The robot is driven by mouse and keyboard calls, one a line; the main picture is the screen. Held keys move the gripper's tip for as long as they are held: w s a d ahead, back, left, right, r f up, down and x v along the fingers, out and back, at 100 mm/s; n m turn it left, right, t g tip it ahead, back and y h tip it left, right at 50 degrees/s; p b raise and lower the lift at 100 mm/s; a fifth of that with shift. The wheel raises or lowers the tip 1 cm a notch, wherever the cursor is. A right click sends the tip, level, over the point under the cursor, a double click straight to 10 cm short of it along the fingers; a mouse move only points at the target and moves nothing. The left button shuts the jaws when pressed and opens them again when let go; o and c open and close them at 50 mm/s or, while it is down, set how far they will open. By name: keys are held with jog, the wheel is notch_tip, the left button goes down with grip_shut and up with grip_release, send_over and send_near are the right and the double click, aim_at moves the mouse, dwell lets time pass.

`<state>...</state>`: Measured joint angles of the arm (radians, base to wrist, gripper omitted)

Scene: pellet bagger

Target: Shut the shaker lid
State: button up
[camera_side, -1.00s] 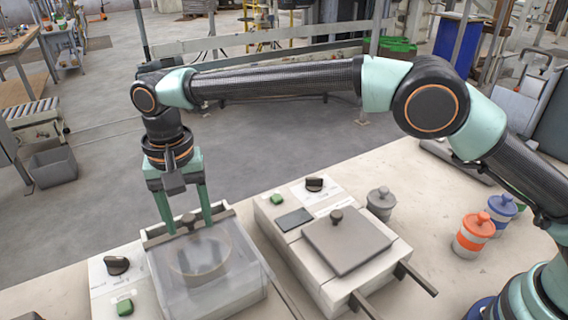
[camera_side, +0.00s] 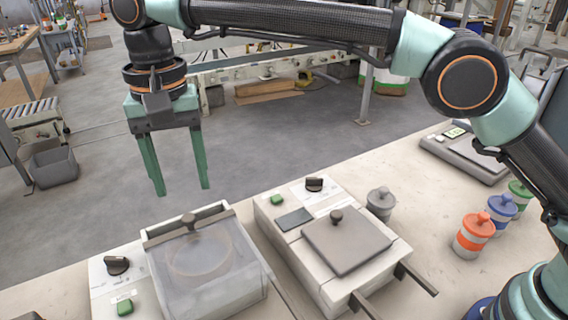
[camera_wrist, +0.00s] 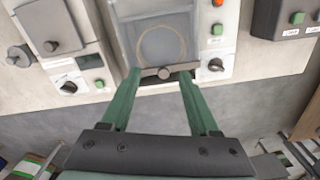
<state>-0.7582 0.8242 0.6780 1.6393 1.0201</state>
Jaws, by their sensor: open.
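The shaker is the white box (camera_side: 251,303) at the left of the bench in the side view. Its clear grey lid (camera_side: 225,280) lies down over the box, and a ring shows through it. A dark knob (camera_side: 188,221) is at the lid's far edge. The wrist view also shows the lid (camera_wrist: 150,22) and the knob (camera_wrist: 164,73), with a narrow dark strip beyond that edge. My gripper (camera_side: 182,190) is open and empty, above the knob and apart from it. In the wrist view its fingers (camera_wrist: 159,76) stand on either side of the knob.
A second machine with a grey plate lid (camera_side: 350,246) stands to the right, its bars sticking out. A grey pot (camera_side: 381,203) and an orange-banded jar (camera_side: 473,238) stand farther right. A black dial (camera_side: 116,265) and green button (camera_side: 125,307) are left of the shaker.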

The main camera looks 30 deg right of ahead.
jog(key=w+d+r+n+t, duration=0.1)
jog(key=d+r+n, duration=0.15)
jog(key=d, duration=0.35)
jog(key=w+d+r+n, duration=0.1)
jog(key=d+r, duration=0.3)
jog(key=d, duration=0.2)
jog(key=s+d+n+t+y, duration=0.1)
jog(key=s+d+n+t, duration=0.1)
jog(key=d, duration=1)
jog(key=shift+s+d+n, duration=0.2)
jog(key=shift+s+n, duration=0.45)
jog(key=shift+s, duration=0.4)
jog(key=n+y, duration=0.2)
jog(key=n, duration=0.3)
send_near(189, 216)
jog(key=shift+t, duration=0.3)
jog(key=x, duration=0.7)
jog(key=shift+s+a+f, duration=0.1)
jog(key=shift+s+f, duration=0.1)
jog(key=shift+f, duration=0.25)
